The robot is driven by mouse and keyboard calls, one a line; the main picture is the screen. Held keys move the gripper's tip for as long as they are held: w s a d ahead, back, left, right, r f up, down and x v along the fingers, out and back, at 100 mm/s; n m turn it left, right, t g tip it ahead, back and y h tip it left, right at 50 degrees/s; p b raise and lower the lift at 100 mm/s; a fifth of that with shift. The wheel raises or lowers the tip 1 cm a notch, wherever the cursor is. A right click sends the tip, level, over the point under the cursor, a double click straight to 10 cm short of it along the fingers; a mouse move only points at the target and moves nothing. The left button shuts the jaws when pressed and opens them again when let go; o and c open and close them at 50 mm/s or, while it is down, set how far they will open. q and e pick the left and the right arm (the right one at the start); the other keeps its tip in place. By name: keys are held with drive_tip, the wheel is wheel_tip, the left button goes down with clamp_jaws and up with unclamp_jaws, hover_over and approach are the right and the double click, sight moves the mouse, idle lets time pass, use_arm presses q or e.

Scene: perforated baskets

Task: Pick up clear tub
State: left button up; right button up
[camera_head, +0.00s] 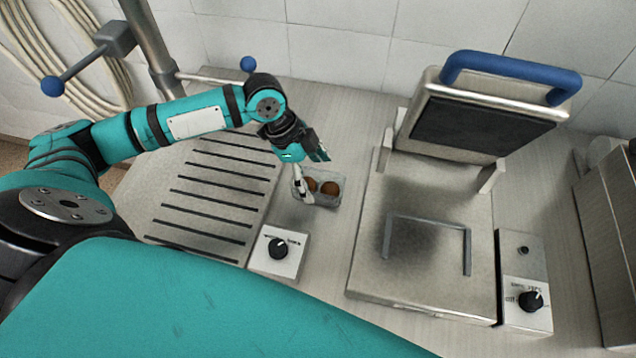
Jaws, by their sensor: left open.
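The clear tub (325,201) is a small see-through container holding brown round items (330,187). It sits on the counter between the slotted grill plate and the press. My left gripper (312,172) is open at the tub's left and back side, with a pale finger reaching down by the tub's left wall. I cannot tell whether that finger touches the tub or is inside it. The gripper hides part of the tub's back left corner. My right gripper is not in view.
A slotted grill plate (215,190) with a knob box (280,254) stands left of the tub. A press with a raised lid (475,125) and blue handle (510,75) stands close on the right. A metal box (612,230) is at far right. Bare counter (345,120) lies behind the tub.

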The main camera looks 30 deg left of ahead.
sight(316, 180)
use_arm(q)
drive_tip(key=shift+x, duration=1.45)
drive_tip(key=shift+f+p, duration=0.2)
drive_tip(key=shift+p, duration=0.15)
drive_tip(key=shift+c, duration=0.2)
drive_tip(key=c, duration=1.2)
